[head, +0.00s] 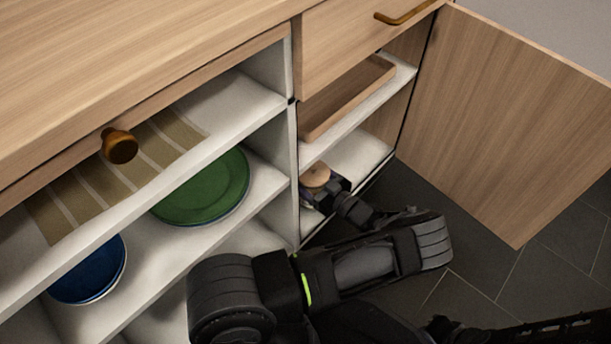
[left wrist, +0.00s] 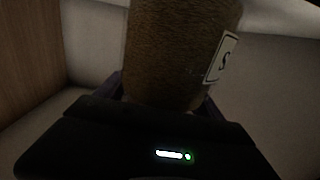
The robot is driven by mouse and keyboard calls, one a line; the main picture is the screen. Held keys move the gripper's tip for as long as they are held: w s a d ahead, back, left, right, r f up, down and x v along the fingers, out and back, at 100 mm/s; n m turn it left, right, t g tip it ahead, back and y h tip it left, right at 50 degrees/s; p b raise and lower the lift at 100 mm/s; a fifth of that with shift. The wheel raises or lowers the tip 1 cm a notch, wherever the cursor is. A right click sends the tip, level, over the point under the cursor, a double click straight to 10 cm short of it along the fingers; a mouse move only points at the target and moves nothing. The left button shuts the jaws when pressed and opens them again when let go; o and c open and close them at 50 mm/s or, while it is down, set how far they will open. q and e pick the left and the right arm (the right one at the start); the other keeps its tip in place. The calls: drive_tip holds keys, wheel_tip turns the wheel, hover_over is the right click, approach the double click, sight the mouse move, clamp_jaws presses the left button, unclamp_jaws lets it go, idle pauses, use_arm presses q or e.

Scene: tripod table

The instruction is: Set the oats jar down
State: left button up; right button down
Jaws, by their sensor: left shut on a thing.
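The oats jar (left wrist: 180,50) fills the upper middle of the left wrist view, with brown grainy contents and a white label at its right side. In the head view its round wooden lid (head: 316,175) shows inside the lower right compartment of the cabinet. My left gripper (head: 335,190) is shut on the jar, with dark fingers on both sides of it in the left wrist view. The jar looks about upright. The arm and gripper hide its lower part in the head view, so I cannot tell whether its base touches the shelf. My right gripper is not in view.
The white lower shelf (head: 352,158) is bare behind the jar. A wooden tray (head: 345,98) sits on the shelf above. The cabinet door (head: 510,120) stands open at the right. A divider (head: 292,170) separates shelves with a green plate (head: 205,188) and blue bowl (head: 90,272).

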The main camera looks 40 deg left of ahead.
use_arm(q)
drive_tip(key=o, duration=2.1)
drive_tip(key=shift+f, duration=0.1)
drive_tip(key=shift+d+r, duration=0.2)
drive_tip(key=shift+d, duration=0.05)
drive_tip(key=s+d+p, duration=0.1)
drive_tip(key=d+p, duration=0.1)
drive_tip(key=d, duration=0.9)
drive_tip(key=shift+d, duration=0.25)
